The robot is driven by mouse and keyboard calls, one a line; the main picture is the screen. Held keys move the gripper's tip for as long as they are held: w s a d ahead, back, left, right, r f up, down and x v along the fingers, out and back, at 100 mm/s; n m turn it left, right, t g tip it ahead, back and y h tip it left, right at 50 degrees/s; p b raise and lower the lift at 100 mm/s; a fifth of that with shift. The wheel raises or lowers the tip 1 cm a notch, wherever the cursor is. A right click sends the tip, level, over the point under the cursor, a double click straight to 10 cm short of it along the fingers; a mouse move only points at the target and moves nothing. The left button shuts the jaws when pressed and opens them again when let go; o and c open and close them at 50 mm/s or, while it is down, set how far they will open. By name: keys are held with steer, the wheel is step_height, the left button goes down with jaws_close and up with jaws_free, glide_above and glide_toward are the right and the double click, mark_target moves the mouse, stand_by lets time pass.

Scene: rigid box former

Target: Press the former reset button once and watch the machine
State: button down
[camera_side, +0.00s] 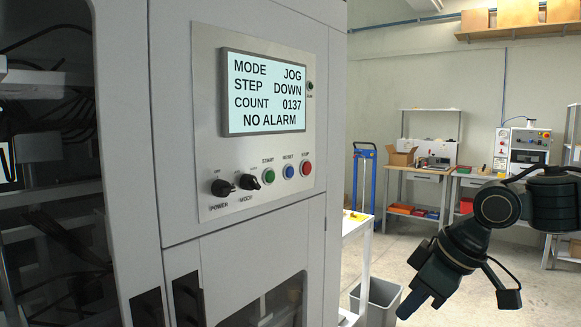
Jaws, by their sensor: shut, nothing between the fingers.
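The box former's control panel (212,130) is on the left of the view. Its screen (265,93) reads MODE JOG, STEP DOWN, COUNT 0137, NO ALARM. The blue reset button (288,171) is in the lower row, between the green start button (268,175) and the red stop button (306,168). My gripper (408,309) is at the lower right, pointing down and left, well apart from the panel and lower than the buttons. It is shut and empty.
Two black knobs (235,185), labelled POWER and MODE, sit left of the buttons. A white stand (352,228) and a grey bin (377,297) are between the machine and my gripper. Workbenches (425,172) and a blue hand truck (363,180) are at the back.

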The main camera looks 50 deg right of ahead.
mark_target(290, 172)
steer(key=w+d+r+m+t, duration=0.1)
steer(key=w+d+r+m, duration=0.2)
steer(key=w+r, duration=0.2)
steer(key=w+d+r+m+t, duration=0.1)
steer(key=w+d+r+m, duration=0.1)
steer(key=w+r, duration=0.4)
steer(key=w+d+r+m+t+h, duration=0.1)
steer(key=w+d+r+m, duration=0.2)
steer(key=w+r, duration=0.3)
steer(key=shift+w+d+m, duration=0.3)
steer(key=shift+w+d, duration=0.1)
steer(key=shift+d, duration=0.15)
steer(key=shift+w, duration=0.1)
steer(key=shift+w, duration=4.3)
